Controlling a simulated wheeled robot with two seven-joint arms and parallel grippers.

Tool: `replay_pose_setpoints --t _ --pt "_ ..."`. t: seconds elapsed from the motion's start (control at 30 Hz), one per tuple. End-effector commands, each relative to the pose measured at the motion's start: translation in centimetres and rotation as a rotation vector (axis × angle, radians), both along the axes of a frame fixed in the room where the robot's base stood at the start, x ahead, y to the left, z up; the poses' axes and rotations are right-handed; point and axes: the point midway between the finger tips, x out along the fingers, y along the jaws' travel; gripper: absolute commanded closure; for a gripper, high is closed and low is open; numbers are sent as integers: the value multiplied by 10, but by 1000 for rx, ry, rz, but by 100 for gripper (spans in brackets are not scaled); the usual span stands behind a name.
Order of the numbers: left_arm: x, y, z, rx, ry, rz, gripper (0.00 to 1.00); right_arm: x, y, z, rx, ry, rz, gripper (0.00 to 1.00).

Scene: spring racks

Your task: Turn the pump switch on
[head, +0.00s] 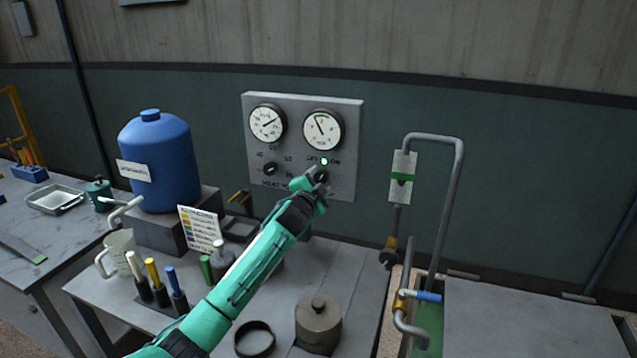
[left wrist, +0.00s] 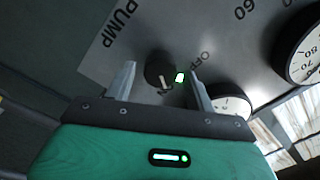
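The grey control panel (head: 350,170) on the wall carries two dials and two black knobs. The right knob, the pump switch (head: 322,176), is partly covered by my left gripper (head: 313,182). In the left wrist view the switch (left wrist: 158,68) is a round black knob with a white mark, near the lettering PUMP and OFF. My right gripper is out of view.
The left dial (head: 267,123) and right dial (head: 323,130) sit above the knobs; the heat knob (head: 270,168) is to the left. Below stand a blue tank (head: 160,165), a grey lidded pot (head: 318,325) and several colored-handled tools. A bent pipe (head: 460,200) rises at right.

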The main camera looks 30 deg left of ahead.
Motion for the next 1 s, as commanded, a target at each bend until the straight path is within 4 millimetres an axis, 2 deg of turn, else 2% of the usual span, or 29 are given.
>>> replay_pose_setpoints --t 0.3,0.47,0.57,1.0 --pt "-1 0 0 -1 0 0 41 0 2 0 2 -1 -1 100" --pt "-10 -2 -2 0 1 0 41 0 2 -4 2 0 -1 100" --pt "-23 -5 -4 1 1 -1 41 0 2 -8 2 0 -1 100" --pt "-99 -25 -5 0 0 -1 41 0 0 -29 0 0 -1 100"
